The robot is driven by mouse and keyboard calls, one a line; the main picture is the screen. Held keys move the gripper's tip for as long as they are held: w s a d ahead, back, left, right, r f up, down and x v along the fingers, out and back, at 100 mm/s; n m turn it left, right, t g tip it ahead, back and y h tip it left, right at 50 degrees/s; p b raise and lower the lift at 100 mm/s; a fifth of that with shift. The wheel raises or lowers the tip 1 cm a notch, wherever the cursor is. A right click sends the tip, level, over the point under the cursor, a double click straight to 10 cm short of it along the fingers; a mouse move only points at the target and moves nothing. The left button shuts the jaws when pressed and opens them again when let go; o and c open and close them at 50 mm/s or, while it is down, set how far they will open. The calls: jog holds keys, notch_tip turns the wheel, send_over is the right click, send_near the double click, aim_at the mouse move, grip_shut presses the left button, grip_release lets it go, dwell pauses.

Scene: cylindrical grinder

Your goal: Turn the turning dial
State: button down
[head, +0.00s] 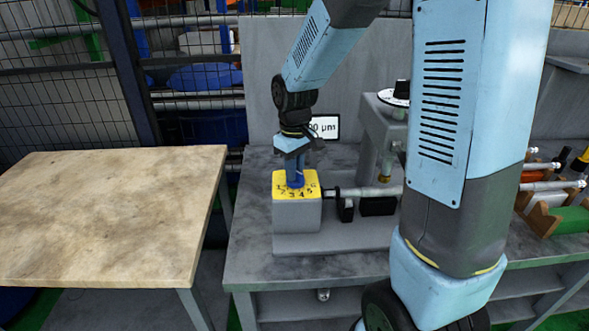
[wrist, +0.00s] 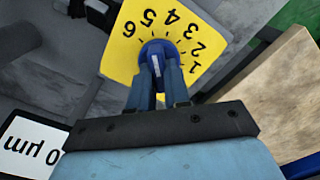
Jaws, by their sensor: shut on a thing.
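The turning dial is a blue round knob with a raised grip bar (wrist: 157,62), set in a yellow plate (wrist: 122,52) marked 1 to 6. In the head view the yellow plate (head: 283,184) tops a grey block at the near left of the machine table. My gripper (wrist: 160,75) is shut on the dial's grip bar, one finger on each side. In the head view my gripper (head: 295,178) reaches down onto the dial from above and hides most of it. I cannot tell which number the dial points to.
A display reading in µm (head: 324,127) stands behind the block. A horizontal spindle (head: 370,191) lies just right of the block. A black-and-white dial (head: 396,97) sits on a grey column. A wooden table (head: 110,215) is at the left, with a gap before the machine.

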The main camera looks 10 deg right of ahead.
jog(key=shift+n, duration=0.3)
jog(key=c, duration=1.1)
grip_release()
jog(key=shift+r, duration=0.1)
notch_tip(320, 180, up, 14)
jog(key=shift+f, duration=0.25)
jog(key=s+d+r+m+t, duration=0.1)
jog(key=s+d+m+t, duration=0.1)
jog(key=s, duration=0.4)
jog(key=s+d+r+m+t, duration=0.1)
jog(key=s+d+r+m, duration=0.1)
jog(key=s+d, duration=0.2)
jog(key=s+d+r+m+t, duration=0.2)
jog(key=s+d+m, duration=0.1)
jog(key=s, duration=0.6)
jog(key=shift+d+t, duration=0.15)
jog(key=shift+t, duration=0.15)
